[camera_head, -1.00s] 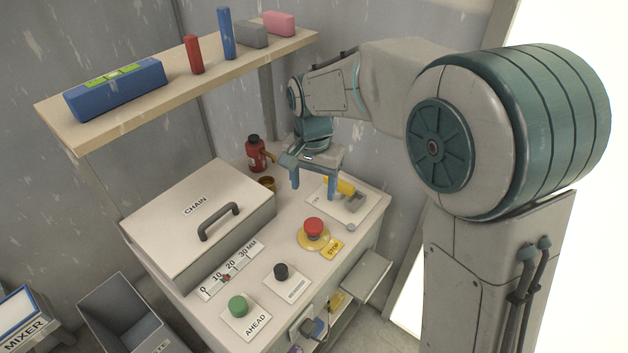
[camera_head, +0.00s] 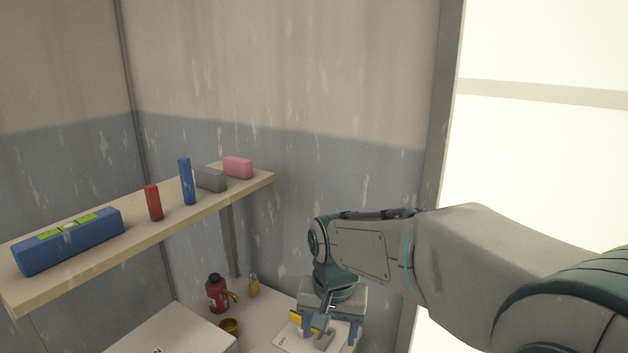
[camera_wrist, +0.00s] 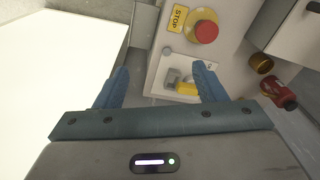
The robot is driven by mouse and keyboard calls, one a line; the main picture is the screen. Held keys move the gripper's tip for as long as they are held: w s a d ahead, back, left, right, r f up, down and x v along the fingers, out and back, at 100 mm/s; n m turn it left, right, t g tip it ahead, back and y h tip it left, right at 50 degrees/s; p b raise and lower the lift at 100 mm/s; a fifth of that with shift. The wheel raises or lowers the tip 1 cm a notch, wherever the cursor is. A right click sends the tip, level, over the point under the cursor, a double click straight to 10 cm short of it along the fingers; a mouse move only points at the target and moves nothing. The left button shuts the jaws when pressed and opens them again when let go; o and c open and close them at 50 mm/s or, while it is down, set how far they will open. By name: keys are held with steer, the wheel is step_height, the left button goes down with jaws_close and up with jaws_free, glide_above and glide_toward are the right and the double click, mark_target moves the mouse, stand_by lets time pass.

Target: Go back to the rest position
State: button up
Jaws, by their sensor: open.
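My gripper (camera_head: 328,330) hangs from my bent arm above the far right part of the machine top, and its lower end is near the picture's bottom edge in the head view. In the wrist view my gripper (camera_wrist: 160,88) has its two blue fingers wide apart with nothing between them. A switch plate (camera_wrist: 180,75) with a grey lever and a yellow handle shows beyond the fingers, close to the right finger. The fingers look apart from it, though the exact gap is hard to judge.
A shelf (camera_head: 90,258) at left holds a blue level, red and blue sticks and grey and pink blocks. A red oil can (camera_head: 217,293), a padlock (camera_head: 253,286) and a brass cup (camera_head: 229,327) stand left of my gripper. A red stop button (camera_wrist: 206,31) is near.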

steer(key=s+d+n+t, duration=0.1)
steer(key=s+d+n, duration=0.1)
steer(key=s+d, duration=1)
steer(key=shift+s+d+f+t, duration=0.15)
steer(key=shift+f+t, duration=0.25)
stand_by(1.7)
